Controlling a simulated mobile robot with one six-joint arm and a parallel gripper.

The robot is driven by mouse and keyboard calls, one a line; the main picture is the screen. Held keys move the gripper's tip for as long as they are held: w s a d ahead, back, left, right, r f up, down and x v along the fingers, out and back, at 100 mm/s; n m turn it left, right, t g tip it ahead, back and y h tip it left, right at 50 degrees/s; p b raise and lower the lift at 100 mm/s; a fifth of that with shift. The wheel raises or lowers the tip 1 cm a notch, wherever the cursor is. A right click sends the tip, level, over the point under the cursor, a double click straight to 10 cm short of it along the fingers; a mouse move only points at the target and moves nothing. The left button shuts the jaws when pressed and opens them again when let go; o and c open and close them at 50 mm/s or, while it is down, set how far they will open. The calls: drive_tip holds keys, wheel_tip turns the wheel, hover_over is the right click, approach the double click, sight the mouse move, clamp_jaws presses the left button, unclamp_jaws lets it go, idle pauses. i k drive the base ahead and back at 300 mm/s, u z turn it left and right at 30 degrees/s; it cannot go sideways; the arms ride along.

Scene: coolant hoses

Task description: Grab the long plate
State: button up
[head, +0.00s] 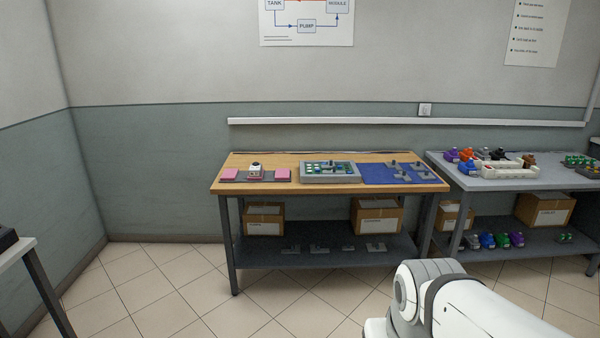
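Several small grey plates with raised grips (403,176) lie on a blue mat (375,174) at the right of the wooden-topped workbench (290,158). More flat grey pieces (320,251) lie on the bench's dark lower shelf. They are too small here for me to tell which is the long plate. A grey tray-like block (331,179) with green and other coloured parts stands mid-bench, left of the mat. A white link of my arm shows at the lower right, well in front of the bench. My gripper is out of view.
Pink blocks (229,174) and a small white device (255,170) sit at the bench's left. Cardboard boxes (376,215) stand on the lower shelf. A grey table (520,180) with coloured parts stands at right. Tiled floor (170,290) before the bench is clear.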

sight(334, 171)
drive_tip(key=u, duration=0.05)
drive_tip(key=i, duration=1.55)
drive_tip(key=z, duration=0.25)
drive_tip(key=i, duration=2.05)
drive_tip(key=z, duration=0.3)
